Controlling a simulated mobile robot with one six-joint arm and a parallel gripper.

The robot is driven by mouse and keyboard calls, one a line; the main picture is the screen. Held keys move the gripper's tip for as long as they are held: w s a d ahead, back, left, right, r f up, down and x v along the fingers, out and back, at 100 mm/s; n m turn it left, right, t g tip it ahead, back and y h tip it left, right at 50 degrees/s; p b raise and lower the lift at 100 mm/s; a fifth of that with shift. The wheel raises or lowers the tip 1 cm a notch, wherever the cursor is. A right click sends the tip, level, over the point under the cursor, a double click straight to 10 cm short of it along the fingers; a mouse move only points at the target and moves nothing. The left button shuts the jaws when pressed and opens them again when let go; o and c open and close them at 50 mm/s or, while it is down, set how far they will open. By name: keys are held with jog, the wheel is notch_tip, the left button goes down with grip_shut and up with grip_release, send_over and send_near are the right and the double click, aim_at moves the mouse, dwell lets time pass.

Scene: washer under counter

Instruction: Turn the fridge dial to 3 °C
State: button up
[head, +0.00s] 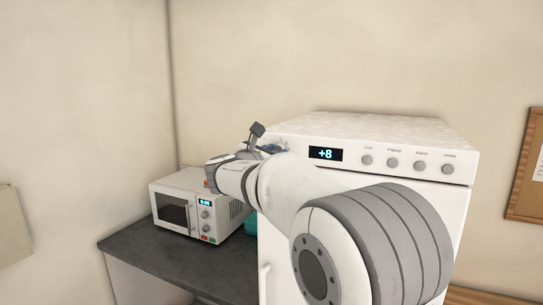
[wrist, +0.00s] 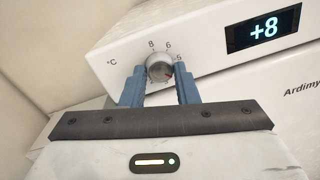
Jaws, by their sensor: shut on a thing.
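The fridge dial (wrist: 159,67) is a round grey knob on the white front panel, in the wrist view. Marks 8, 6 and 5 and a °C sign show around its top and sides; other marks are hidden or not legible. My gripper (wrist: 160,76) has its two blue fingers on either side of the dial and is shut on it. The fridge display (wrist: 264,29) reads +8, and it also shows in the head view (head: 322,153). In the head view my arm hides the dial, and the fridge (head: 375,127) stands on the right.
Several grey buttons (head: 393,163) sit on the panel right of the display. A white microwave (head: 176,207) stands on the dark counter (head: 165,262) left of the fridge. A teal object (head: 250,226) is partly hidden behind my arm. A framed board (head: 526,170) hangs at the right.

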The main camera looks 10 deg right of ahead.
jog(key=m+b, duration=0.6)
jog(key=b, duration=0.2)
jog(key=shift+y, duration=0.3)
jog(key=shift+r+m+b, duration=0.15)
jog(key=shift+m+b, duration=0.6)
jog(key=shift+m, duration=0.15)
jog(key=shift+r, duration=0.1)
jog(key=o, duration=1)
jog(key=shift+c, duration=0.2)
